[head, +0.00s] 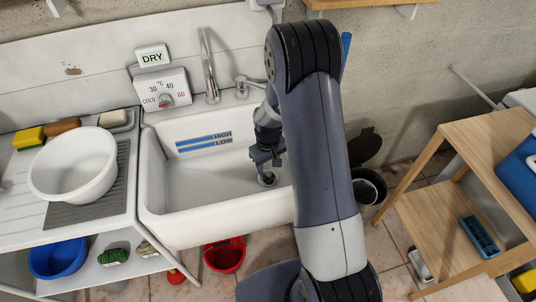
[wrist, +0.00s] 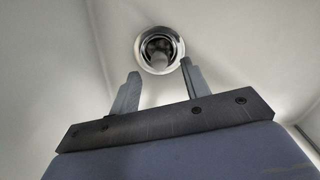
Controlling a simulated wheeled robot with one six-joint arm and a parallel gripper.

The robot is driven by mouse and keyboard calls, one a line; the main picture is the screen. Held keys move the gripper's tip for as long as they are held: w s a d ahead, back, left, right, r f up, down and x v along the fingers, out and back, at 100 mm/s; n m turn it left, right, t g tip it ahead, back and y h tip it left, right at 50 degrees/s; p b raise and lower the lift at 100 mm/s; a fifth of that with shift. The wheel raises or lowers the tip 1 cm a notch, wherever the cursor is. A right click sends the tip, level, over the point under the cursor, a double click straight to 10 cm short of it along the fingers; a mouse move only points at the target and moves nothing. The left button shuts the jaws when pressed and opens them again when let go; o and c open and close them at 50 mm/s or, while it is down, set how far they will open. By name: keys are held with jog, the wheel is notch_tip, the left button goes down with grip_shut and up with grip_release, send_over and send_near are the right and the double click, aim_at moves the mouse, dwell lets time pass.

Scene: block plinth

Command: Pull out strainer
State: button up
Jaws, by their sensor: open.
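The strainer (wrist: 159,52) sits in the drain of the white sink (head: 185,194). In the wrist view it is a dark round piece with a pale knob inside a shiny metal ring. In the head view the drain (head: 267,179) shows at the bottom of the basin, partly hidden by my gripper (head: 266,162). My gripper also shows in the wrist view (wrist: 160,80), with its two fingers apart and nothing between them. The fingers point toward the drain, with the strainer just beyond their tips. I see no contact.
The tap (head: 209,68) and a dial panel (head: 163,90) stand behind the basin. A white bowl (head: 75,165) sits on the left drainboard. A wooden shelf unit (head: 480,140) stands at the right, and a dark bin (head: 368,187) beside the sink. The basin's left side is clear.

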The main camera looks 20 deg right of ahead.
aim_at(269, 176)
jog(key=shift+f, duration=1.35)
grip_shut()
